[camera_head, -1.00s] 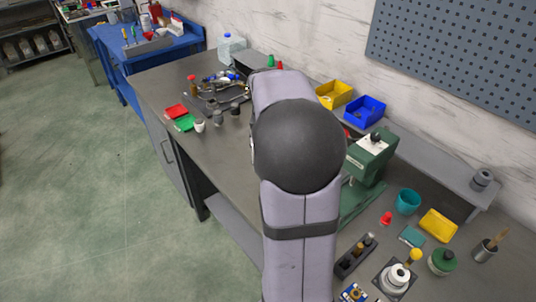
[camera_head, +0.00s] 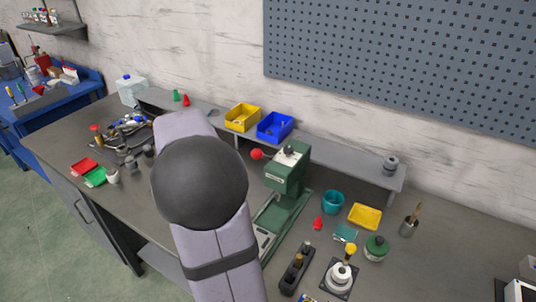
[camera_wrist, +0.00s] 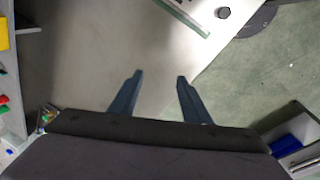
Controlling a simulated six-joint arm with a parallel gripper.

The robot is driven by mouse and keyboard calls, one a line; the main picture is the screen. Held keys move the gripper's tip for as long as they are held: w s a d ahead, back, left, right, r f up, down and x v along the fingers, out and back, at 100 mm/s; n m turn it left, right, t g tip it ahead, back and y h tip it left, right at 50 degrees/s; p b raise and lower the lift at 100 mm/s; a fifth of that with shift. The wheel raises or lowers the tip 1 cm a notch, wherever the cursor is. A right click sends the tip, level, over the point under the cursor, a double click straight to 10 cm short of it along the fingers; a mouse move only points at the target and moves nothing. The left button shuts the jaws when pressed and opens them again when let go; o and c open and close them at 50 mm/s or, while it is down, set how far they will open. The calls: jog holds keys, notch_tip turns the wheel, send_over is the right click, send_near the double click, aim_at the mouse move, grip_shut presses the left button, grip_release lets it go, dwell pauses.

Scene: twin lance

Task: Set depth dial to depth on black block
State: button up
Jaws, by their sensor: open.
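My gripper (camera_wrist: 160,78) shows in the wrist view with its two blue fingers apart and nothing between them, above the grey bench top. In the head view it is hidden by my arm. A green press (camera_head: 288,180) with a red-knobbed lever stands on the bench, right of my arm. A dark block (camera_head: 297,268) holding several pegs lies at the front. Right of it is a pale round device (camera_head: 340,276) with a yellow knob on a dark square base. I cannot make out a depth dial or any depth marking on the block.
Near the press are a teal cup (camera_head: 332,202), a yellow tray (camera_head: 365,216), a red cone (camera_head: 318,223) and a green-topped jar (camera_head: 376,248). Yellow (camera_head: 242,117) and blue (camera_head: 274,127) bins sit on the rear shelf. Tools crowd the bench's left part.

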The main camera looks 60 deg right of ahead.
jog(key=s+f+m+y, duration=0.2)
jog(key=s+m+y, duration=0.3)
jog(key=m, duration=0.5)
jog(key=s+d+r+m+t+h, duration=0.1)
jog(key=s+d+r+m+t, duration=0.5)
jog(key=m, duration=0.5)
jog(key=s+d+r+m+t+h, duration=0.1)
jog(key=s+d+r+m+t, duration=0.3)
jog(key=d+m+t, duration=0.55)
jog(key=m+h+b, duration=0.6)
jog(key=m+b, duration=0.1)
jog(key=m, duration=0.6)
send_near(292, 151)
jog(key=x, duration=0.2)
jog(key=a+x, duration=0.1)
jog(key=x, duration=0.1)
jog(key=shift+w, duration=0.35)
jog(key=shift+s+d+m+h, duration=0.25)
jog(key=shift+d+m+h, duration=0.1)
jog(key=shift+m+h, duration=0.2)
jog(key=shift+p+x, duration=1.35)
jog(key=shift+x, duration=2.35)
